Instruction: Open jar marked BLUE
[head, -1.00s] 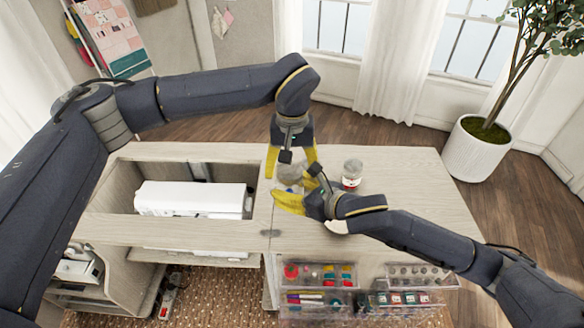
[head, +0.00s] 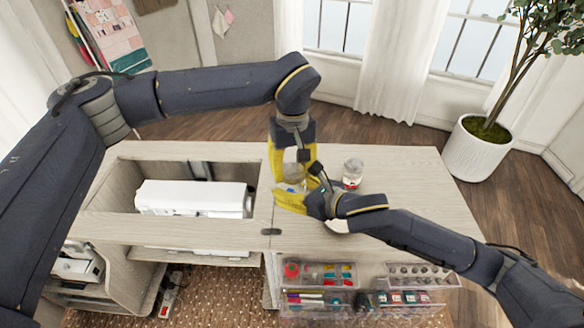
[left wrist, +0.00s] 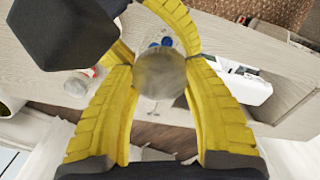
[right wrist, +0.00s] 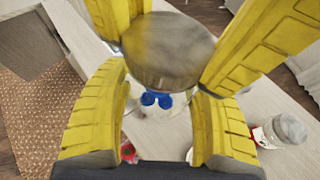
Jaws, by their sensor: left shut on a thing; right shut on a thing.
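The jar with blue contents (right wrist: 157,102) stands on the cabinet top, largely hidden by my grippers in the head view. Its round grey-brown lid (right wrist: 168,48) faces up; the lid also shows in the left wrist view (left wrist: 160,73). My left gripper (head: 291,178) comes down from above and is shut on the lid. My right gripper (head: 285,193) comes in from the right and is shut on the jar body below it. Blue pieces show just under the lid's edge. I cannot tell whether a gap separates lid and jar. Any marking is unreadable.
A second jar (head: 352,173) with red contents stands close to the right of the grippers. A white sewing machine (head: 193,199) lies in the opening at left. Clear trays (head: 320,275) hang at the front.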

